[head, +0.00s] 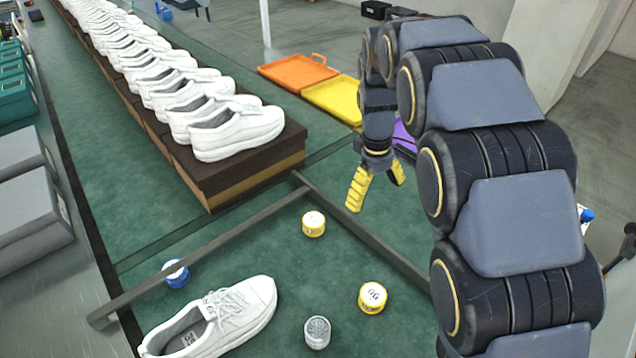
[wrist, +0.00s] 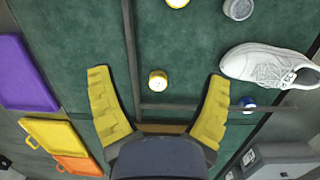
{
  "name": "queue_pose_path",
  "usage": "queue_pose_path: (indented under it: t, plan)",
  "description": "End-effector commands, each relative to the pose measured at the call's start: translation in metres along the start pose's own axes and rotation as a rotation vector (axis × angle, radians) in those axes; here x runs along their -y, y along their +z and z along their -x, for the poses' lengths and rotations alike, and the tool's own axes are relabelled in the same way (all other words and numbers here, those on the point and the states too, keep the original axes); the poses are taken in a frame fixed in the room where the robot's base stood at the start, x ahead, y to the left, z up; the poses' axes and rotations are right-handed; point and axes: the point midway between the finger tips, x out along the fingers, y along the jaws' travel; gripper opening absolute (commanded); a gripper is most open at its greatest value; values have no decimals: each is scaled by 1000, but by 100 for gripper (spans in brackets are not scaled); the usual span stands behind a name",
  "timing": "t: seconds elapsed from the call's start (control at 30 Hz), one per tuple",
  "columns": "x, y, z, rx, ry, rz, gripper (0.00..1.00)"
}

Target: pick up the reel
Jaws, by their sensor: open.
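Several small round reel-like items stand on the green table top. One with yellow edges and a pale top (head: 313,224) stands nearest my gripper (head: 377,195); it also shows in the wrist view (wrist: 158,80), framed between the fingers. A second yellow one (head: 372,298), a grey one (head: 317,332) and a blue and white one (head: 176,273) stand around the loose white shoe (head: 222,318). I cannot tell which the task means by the reel. My gripper is open and empty, its yellow fingers spread above the table, apart from every item.
Dark bars (head: 215,250) cross the table near the items. A row of white shoes (head: 238,130) stands on brown boxes (head: 240,176) behind. Orange (head: 297,71), yellow (head: 336,98) and purple (wrist: 24,76) trays lie beyond the table. Grey boxes (head: 25,215) stand at left.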

Motion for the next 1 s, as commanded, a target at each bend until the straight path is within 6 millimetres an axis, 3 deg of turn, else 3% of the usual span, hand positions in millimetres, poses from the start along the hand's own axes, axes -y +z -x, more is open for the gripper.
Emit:
queue_pose_path:
  t: [0.03,0.3,0.5,0.7,1.0]
  plan:
    - [-5,-20,-13,-1,2,54,78]
    - [-13,-114,-80,-42,10,360,78]
    - [0,-167,-131,-85,1,558,78]
    - [10,-190,-157,-116,-3,658,78]
    - [13,-196,-185,-120,-4,672,78]
